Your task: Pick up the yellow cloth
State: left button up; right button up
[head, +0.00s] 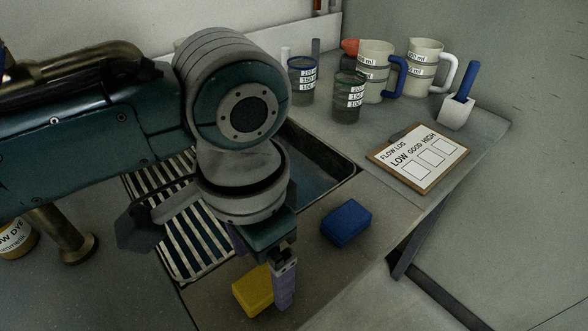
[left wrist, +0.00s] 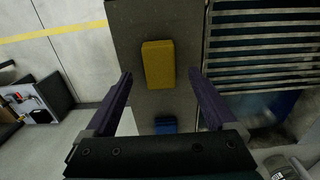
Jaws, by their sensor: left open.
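The yellow cloth (head: 254,291) is a small folded block lying on the grey counter at the front, partly hidden by a finger in the head view. In the left wrist view the yellow cloth (left wrist: 158,65) lies ahead, between the lines of the two fingers. My left gripper (head: 270,274) is over the counter by the cloth; its purple fingers are apart, also in the left wrist view (left wrist: 164,85), with nothing between the tips. Whether a finger touches the cloth cannot be told. My right gripper is not in view.
A blue block (head: 346,222) lies on the counter right of my gripper. A slatted rack (head: 172,222) covers part of a sunken basin (head: 318,165). Beakers (head: 348,97), handled jugs (head: 424,66) and a clipboard (head: 418,160) stand or lie toward the back right.

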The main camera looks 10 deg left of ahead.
aim_at(262, 280)
pick_arm(q)
notch_tip(262, 280, down, 3)
jog(key=shift+r+b, duration=0.1)
jog(key=shift+b, duration=0.2)
jog(key=c, duration=1.4)
jog(key=shift+r, duration=0.1)
notch_tip(262, 280, up, 20)
jog(key=p, duration=0.5)
jog(key=shift+p, duration=0.3)
